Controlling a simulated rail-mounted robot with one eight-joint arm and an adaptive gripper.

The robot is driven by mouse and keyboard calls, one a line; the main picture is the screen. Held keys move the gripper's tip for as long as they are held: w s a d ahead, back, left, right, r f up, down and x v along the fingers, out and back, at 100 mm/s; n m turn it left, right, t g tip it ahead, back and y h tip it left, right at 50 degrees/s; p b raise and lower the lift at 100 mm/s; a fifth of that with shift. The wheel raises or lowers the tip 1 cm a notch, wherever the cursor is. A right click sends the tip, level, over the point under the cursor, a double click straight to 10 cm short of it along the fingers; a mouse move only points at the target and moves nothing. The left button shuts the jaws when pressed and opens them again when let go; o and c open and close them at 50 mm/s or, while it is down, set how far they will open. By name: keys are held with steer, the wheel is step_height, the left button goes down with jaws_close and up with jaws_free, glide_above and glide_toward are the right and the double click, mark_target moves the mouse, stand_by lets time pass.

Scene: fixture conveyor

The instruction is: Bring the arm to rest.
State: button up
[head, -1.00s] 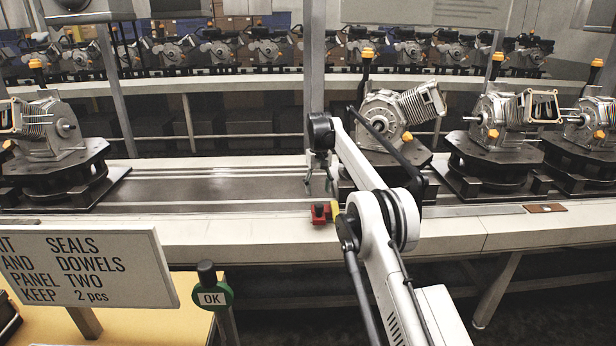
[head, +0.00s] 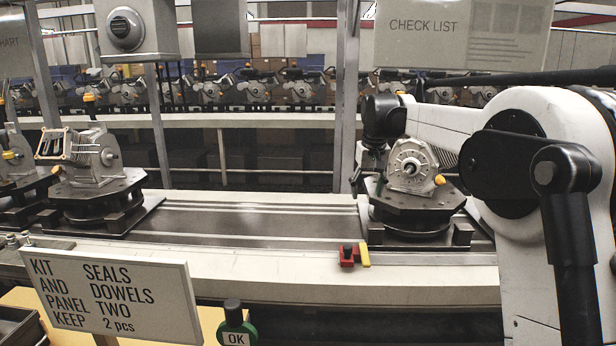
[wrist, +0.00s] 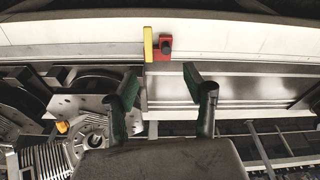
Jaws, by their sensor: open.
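My arm (head: 535,190) fills the right side of the head view, its elbow large and close to the camera. My gripper (head: 370,172) hangs down at the arm's far end, over the conveyor beside a grey motor-like unit (head: 412,165) on a dark round fixture. In the wrist view my gripper (wrist: 158,78) is open, its two dark green fingers apart with nothing between them. The unit's ribbed housing (wrist: 92,140) lies left of and below the fingers in that view.
A red and yellow block (head: 352,254) sits on the conveyor's front edge, also in the wrist view (wrist: 163,46). Bare conveyor (head: 250,222) lies left of my gripper. A post (head: 345,100) rises just behind it. A sign (head: 110,295) and green OK button (head: 237,336) stand in front.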

steer(key=s+d+r+t, duration=0.1)
steer(key=s+r, duration=0.1)
steer(key=s, duration=1)
steer(key=s+d+r+t, duration=0.1)
steer(key=s+r, duration=0.1)
steer(key=s, duration=1)
steer(key=s+f+t, duration=0.1)
steer(key=s+f, duration=0.3)
steer(key=s, duration=0.3)
steer(key=s+d+f+m, duration=0.1)
steer(key=s+f, duration=0.3)
steer(key=s, duration=0.3)
steer(key=s+f+t, duration=0.1)
steer(key=s+f, duration=0.3)
steer(key=s, duration=0.4)
steer(key=shift+d+f+m+t, duration=0.15)
steer(key=shift+f+m+t, duration=0.15)
